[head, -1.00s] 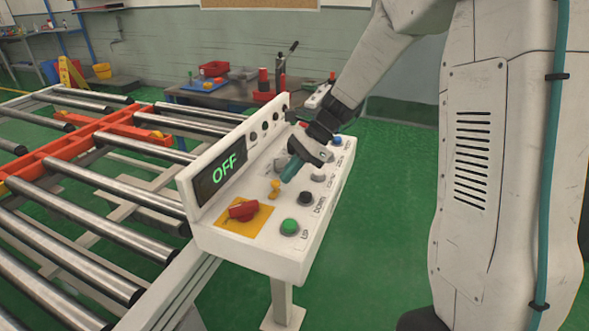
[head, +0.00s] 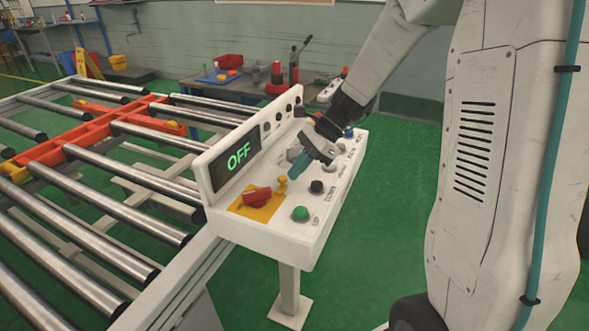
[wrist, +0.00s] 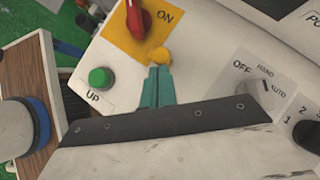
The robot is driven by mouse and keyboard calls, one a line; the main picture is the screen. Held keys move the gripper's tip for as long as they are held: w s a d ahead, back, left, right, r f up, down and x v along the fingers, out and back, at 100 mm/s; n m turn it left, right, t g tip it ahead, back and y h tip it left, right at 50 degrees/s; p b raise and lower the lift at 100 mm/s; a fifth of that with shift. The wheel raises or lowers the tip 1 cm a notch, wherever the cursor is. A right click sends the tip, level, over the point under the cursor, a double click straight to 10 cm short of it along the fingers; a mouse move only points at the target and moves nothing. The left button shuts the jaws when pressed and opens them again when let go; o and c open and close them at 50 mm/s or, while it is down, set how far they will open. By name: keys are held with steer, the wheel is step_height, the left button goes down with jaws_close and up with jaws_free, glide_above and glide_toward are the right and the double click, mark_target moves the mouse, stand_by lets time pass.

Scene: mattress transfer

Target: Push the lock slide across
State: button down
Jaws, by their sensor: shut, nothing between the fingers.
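The lock slide looks to be the small yellow knob (head: 282,181) on the white control panel (head: 285,234), beside the red rotary switch (head: 257,196) on its yellow plate. The yellow knob also shows in the wrist view (wrist: 160,56), right at my fingertips. My gripper (head: 296,172) has teal fingers, shut and empty, pointing down at the panel. In the wrist view the fingertips (wrist: 157,72) are against or just behind the knob; I cannot tell whether they touch. The panel display (head: 238,156) reads OFF.
A green button (head: 300,213) and a black button (head: 316,186) sit close to my gripper on the panel. A selector marked OFF, HAND, AUTO (wrist: 265,87) is to the right in the wrist view. A roller conveyor (head: 80,185) lies left of the panel.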

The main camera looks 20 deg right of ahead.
steer(key=d, duration=0.2)
steer(key=d+r, duration=0.1)
steer(key=d, duration=0.1)
steer(key=shift+s+d+r, duration=0.1)
steer(key=shift+d+r, duration=0.1)
steer(key=shift+d, duration=0.1)
steer(key=v, duration=0.8)
steer(key=shift+r, duration=0.45)
steer(key=shift+s+d, duration=0.1)
steer(key=shift+d, duration=0.05)
steer(key=s+a+r+n+h, duration=0.1)
steer(key=s+a+n+h, duration=0.3)
steer(key=s+n, duration=0.5)
steer(key=s+a+r+n+h, duration=0.2)
steer(key=s+a+n+h, duration=0.2)
steer(key=s+n, duration=0.5)
steer(key=s+a, duration=0.1)
steer(key=s, duration=0.6)
steer(key=shift+s+n+t, duration=0.3)
steer(key=shift+s+t, duration=0.05)
steer(key=shift+t, duration=0.05)
steer(key=shift+a, duration=0.2)
